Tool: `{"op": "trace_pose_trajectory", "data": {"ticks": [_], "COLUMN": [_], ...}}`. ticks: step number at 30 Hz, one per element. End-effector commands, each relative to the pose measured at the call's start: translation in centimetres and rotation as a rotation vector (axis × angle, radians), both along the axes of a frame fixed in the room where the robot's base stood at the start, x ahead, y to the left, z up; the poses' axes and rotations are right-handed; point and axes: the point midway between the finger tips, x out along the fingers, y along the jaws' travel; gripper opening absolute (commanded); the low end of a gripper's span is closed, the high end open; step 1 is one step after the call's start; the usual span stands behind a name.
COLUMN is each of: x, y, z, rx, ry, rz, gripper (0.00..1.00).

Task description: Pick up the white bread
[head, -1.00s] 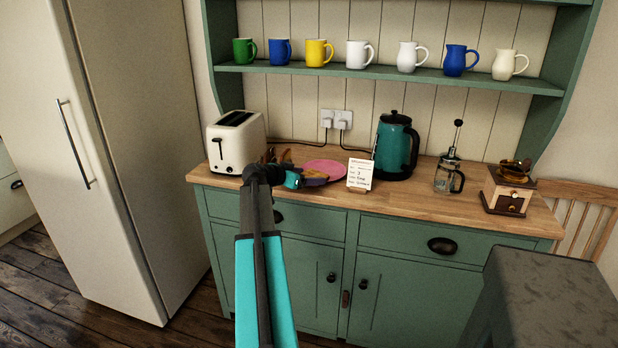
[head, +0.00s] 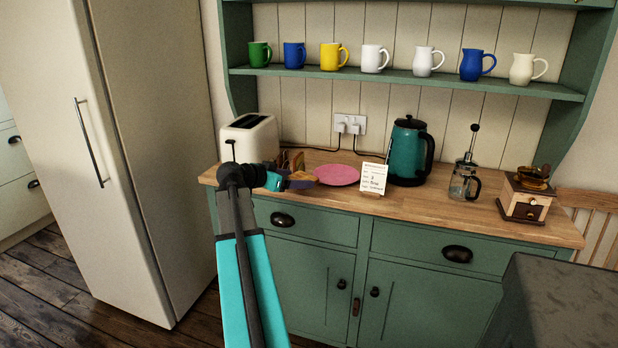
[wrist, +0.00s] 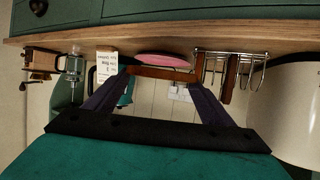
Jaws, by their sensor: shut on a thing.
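My gripper (head: 290,182) is at the front edge of the worktop, in front of the toast rack and left of the pink plate. In the wrist view, which is upside down, my gripper (wrist: 160,82) is shut on a slice of bread (wrist: 160,73). The slice spans the gap between the two fingers and shows mainly its brown crust edge, so its crumb colour is hard to tell. In the head view the bread (head: 303,177) is a small golden-brown patch, partly hidden by my gripper. The wire toast rack (wrist: 240,54) holds other, darker brown slices.
The pink plate (head: 337,175) looks empty. A white card (head: 372,178), a teal kettle (head: 408,150), a glass press (head: 464,182) and a coffee grinder (head: 524,195) stand to the right. A cream toaster (head: 248,139) is behind left. Worktop (head: 430,208) is clear along the front.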

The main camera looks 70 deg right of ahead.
Motion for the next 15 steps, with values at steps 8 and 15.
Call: {"op": "trace_pose_trajectory", "data": {"ticks": [8,15], "x": [1.8,2.2], "y": [3.5,4.2], "z": [0.3,0.5], "rx": [-0.001,-0.001], "ry": [0.0,0.0], "rz": [0.001,0.0], "gripper": [0.7,0.7]}}
